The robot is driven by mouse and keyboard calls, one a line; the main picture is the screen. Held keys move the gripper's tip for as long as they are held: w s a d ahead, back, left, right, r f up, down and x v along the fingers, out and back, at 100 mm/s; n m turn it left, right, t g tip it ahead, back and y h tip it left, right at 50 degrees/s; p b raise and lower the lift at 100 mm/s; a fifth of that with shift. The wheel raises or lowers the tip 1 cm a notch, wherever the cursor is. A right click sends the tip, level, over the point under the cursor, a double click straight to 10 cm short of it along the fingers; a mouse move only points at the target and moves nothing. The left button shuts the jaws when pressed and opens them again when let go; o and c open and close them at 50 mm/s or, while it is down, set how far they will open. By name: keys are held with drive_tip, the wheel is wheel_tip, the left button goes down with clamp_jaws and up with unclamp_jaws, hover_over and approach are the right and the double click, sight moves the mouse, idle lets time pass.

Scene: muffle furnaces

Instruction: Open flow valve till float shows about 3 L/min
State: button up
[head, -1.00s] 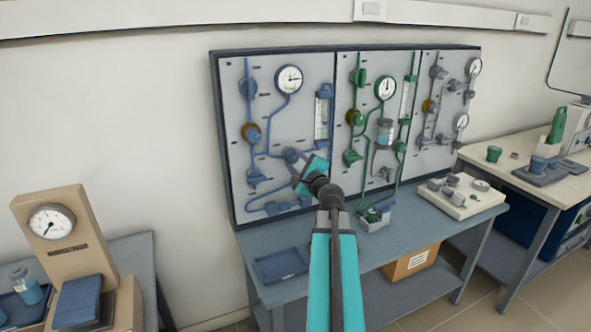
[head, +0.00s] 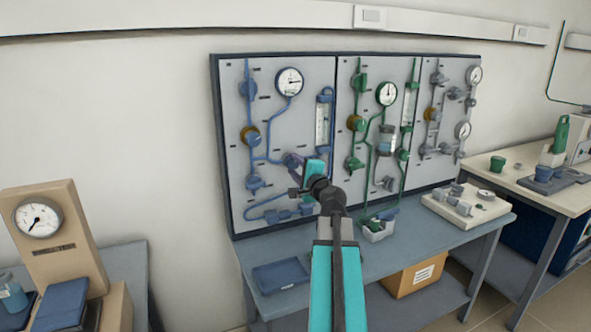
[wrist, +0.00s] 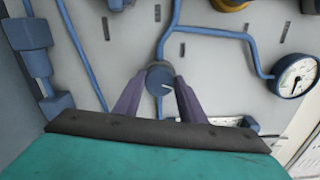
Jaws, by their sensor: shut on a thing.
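A round blue flow-valve knob (wrist: 159,78) with a white pointer mark sits between the purple fingers of my gripper (wrist: 160,84) in the wrist view. The fingers are shut on its sides. In the head view my gripper (head: 295,163) is at the lower middle of the left, blue-piped panel, and it mostly hides the knob. The clear float tube (head: 322,122) stands upright above and right of the gripper. Its float is too small to read. In the wrist view the tube (wrist: 236,121) is partly hidden behind my gripper.
A dial gauge (head: 289,82) and a brass-coloured knob (head: 250,136) are on the same panel. Green pipework (head: 362,115) is close on the right. A blue tray (head: 281,276) lies on the bench below.

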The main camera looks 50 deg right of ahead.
drive_tip(key=shift+f, duration=0.1)
drive_tip(key=o, duration=1)
drive_tip(key=shift+o, duration=0.2)
drive_tip(key=shift+s, duration=0.15)
drive_tip(key=b+v, duration=0.2)
drive_tip(key=v, duration=0.4)
drive_tip(key=b+v, duration=0.7)
drive_tip(key=b, duration=0.6)
drive_tip(key=shift+s, duration=0.3)
